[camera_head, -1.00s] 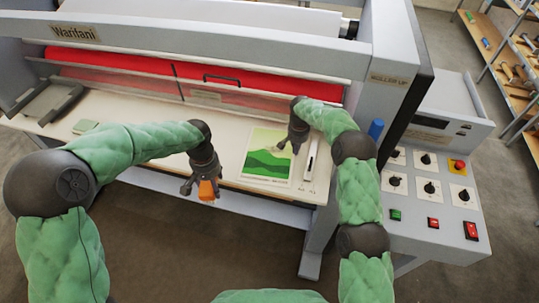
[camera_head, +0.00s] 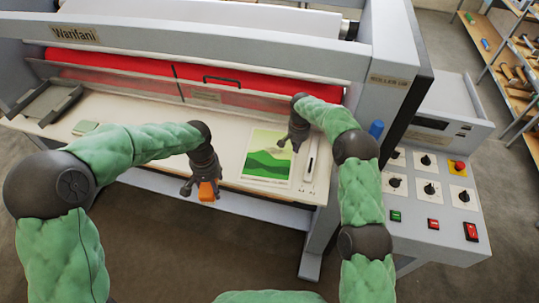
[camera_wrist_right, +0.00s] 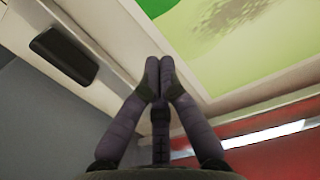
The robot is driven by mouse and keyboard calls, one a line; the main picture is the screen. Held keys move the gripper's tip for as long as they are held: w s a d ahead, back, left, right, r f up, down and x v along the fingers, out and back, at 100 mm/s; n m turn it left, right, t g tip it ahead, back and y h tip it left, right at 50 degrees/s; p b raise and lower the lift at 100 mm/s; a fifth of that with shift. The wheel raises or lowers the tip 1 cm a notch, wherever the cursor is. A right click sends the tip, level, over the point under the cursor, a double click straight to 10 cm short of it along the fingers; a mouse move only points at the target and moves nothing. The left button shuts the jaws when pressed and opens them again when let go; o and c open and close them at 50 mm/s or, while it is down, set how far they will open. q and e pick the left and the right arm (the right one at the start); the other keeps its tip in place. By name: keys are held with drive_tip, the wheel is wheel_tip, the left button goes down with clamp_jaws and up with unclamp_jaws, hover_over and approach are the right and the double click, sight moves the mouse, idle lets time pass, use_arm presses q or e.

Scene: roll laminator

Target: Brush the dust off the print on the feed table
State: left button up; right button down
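The print (camera_head: 265,165), a green hill picture with a white border, lies flat on the cream feed table (camera_head: 225,160). A grey-brown speckled patch of dust (camera_wrist_right: 225,22) shows on its green area in the right wrist view. My right gripper (camera_head: 290,147) is above the print's upper right part. In the wrist view its fingertips (camera_wrist_right: 160,72) are together, with nothing visible between them. My left gripper (camera_head: 203,190) is in front of the table's front edge, left of the print. Its fingers are around an orange object (camera_head: 207,191); its far end is hidden.
A white tool with a dark part (camera_head: 312,152) lies right of the print. A dark block (camera_wrist_right: 63,55) shows in the wrist view. The clear guard and red roller (camera_head: 290,85) stand behind the table.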

drive_tip(key=shift+r+p, duration=0.5)
drive_tip(key=shift+r, duration=1.3)
